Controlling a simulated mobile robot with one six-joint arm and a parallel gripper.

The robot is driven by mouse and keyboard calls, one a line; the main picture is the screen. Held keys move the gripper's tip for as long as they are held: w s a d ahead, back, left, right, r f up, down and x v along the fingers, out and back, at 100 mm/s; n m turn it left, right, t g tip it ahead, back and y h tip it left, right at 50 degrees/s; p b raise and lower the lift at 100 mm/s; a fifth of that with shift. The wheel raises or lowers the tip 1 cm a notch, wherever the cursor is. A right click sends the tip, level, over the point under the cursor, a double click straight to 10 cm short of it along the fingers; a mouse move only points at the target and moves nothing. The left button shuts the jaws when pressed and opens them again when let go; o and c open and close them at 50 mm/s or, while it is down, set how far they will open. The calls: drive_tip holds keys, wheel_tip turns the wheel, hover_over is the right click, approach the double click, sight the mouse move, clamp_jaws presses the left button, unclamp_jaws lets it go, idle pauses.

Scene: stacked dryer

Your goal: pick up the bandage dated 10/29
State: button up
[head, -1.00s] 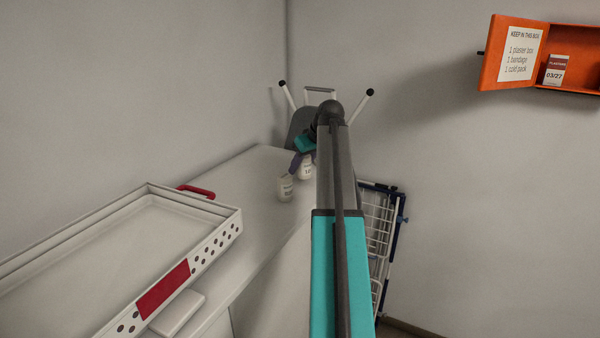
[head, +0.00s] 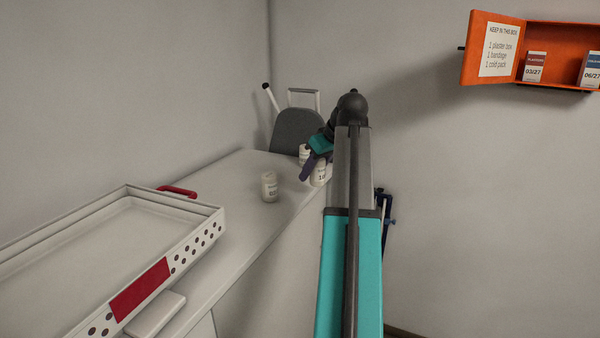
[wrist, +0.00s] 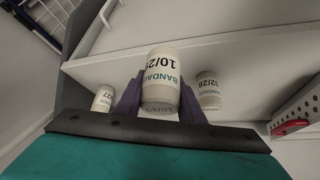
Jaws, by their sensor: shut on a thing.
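The bandage dated 10/29 (wrist: 162,70) is a white roll with dark print; its last digit is partly cut off by the curve in the wrist view. My gripper (wrist: 161,98) is shut on it, one purple finger on each side. In the head view the held bandage (head: 319,175) shows by the front edge of the white top, beside my gripper (head: 313,169). I cannot tell how far it is off the surface. Another bandage (wrist: 208,90), its date ending in 2/28, stands to the right in the wrist view. A third roll (wrist: 103,98), ending in 27, stands to the left.
A white tray (head: 205,240) with a red handle sits on the white top (head: 240,230) at left. An open orange box (head: 563,40) on the wall holds two small boxes and a list. A grey ironing board (head: 297,131) leans at the back.

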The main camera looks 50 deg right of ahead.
sight(323, 167)
drive_tip(key=shift+s+a+r, duration=0.1)
drive_tip(key=shift+s, duration=0.65)
drive_tip(key=shift+s+a+r, duration=0.1)
drive_tip(key=shift+s, duration=0.65)
